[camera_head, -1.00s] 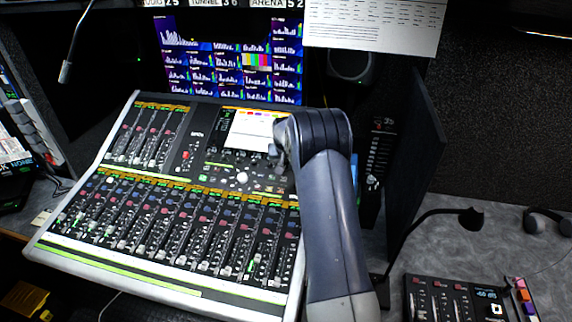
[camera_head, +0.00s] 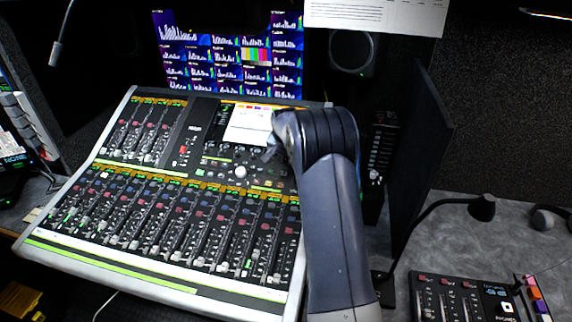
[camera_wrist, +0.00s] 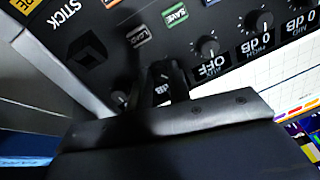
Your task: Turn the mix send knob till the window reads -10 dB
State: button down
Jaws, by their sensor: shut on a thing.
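In the wrist view my gripper (camera_wrist: 163,78) is at the mixing panel, its dark fingers shut on a small knob in the row of knobs. The fingers cover most of that knob, and I cannot read its label or window. Beside it is a dark knob (camera_wrist: 208,46) with a window reading OFF (camera_wrist: 212,68). Farther right, another knob (camera_wrist: 258,20) has a window reading 0 dB (camera_wrist: 256,45). In the head view the mixing console (camera_head: 215,185) stands under my arm, which hides most of the gripper near the console's screen (camera_head: 247,127).
A black upright panel (camera_head: 425,150) stands right of my arm. A gooseneck lamp (camera_head: 480,208) and a small control box (camera_head: 460,300) are at the lower right. Monitors (camera_head: 225,55) are behind the console. A gooseneck microphone (camera_head: 56,52) hangs at the upper left.

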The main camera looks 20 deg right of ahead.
jog(key=m+b, duration=0.2)
jog(key=m, duration=0.1)
jog(key=shift+f, duration=0.15)
jog(key=shift+a+m+h+b, duration=0.1)
jog(key=shift+m+h+b, duration=0.2)
jog(key=shift+m+b, duration=1.05)
jog(key=shift+m+p, duration=0.35)
jog(key=shift+m, duration=0.1)
jog(key=c, duration=1.3)
grip_release()
jog(key=shift+r, duration=0.2)
jog(key=v, duration=1)
jog(key=shift+s+a+r+b, duration=0.1)
jog(key=shift+s+r+b, duration=0.2)
jog(key=shift+b, duration=0.1)
jog(key=shift+f, duration=0.15)
